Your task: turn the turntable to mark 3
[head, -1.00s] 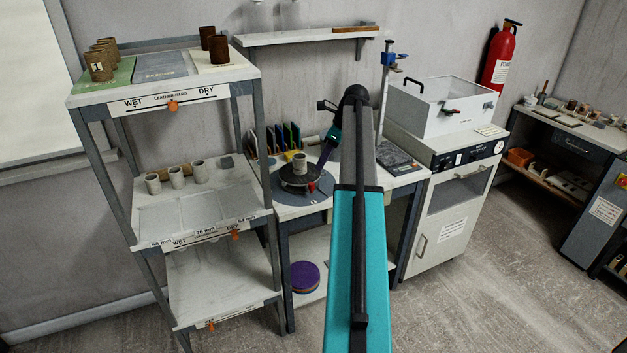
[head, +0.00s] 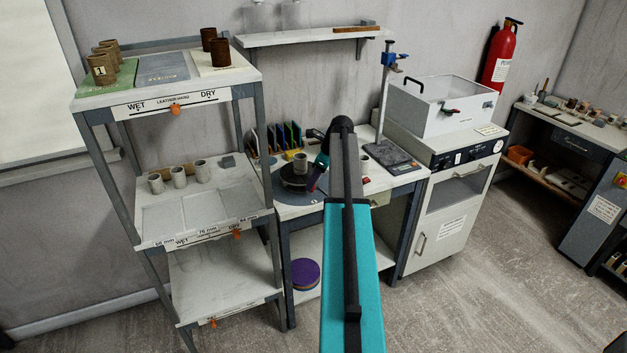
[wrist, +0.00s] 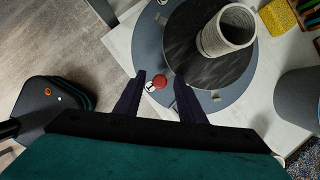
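The turntable (head: 293,183) is a dark disc on a wider blue-grey round base (head: 290,198) on the table. It also shows in the wrist view (wrist: 185,58). A ribbed grey clay cylinder (wrist: 226,32) stands upright on it, off to one side in that view. A red knob (wrist: 159,82) sits at the disc's edge, beside a small round white mark (wrist: 150,87) whose number I cannot read. Another white mark (wrist: 162,2) shows at the top. My gripper (wrist: 160,76) is open, its fingers on either side of the knob with gaps showing.
Coloured upright boards (head: 275,137) stand behind the turntable. A scale with a post (head: 392,155) is to the right. A shelf rack (head: 205,205) with clay cylinders stands close on the left. A grey cylindrical object (wrist: 298,97) is at right in the wrist view.

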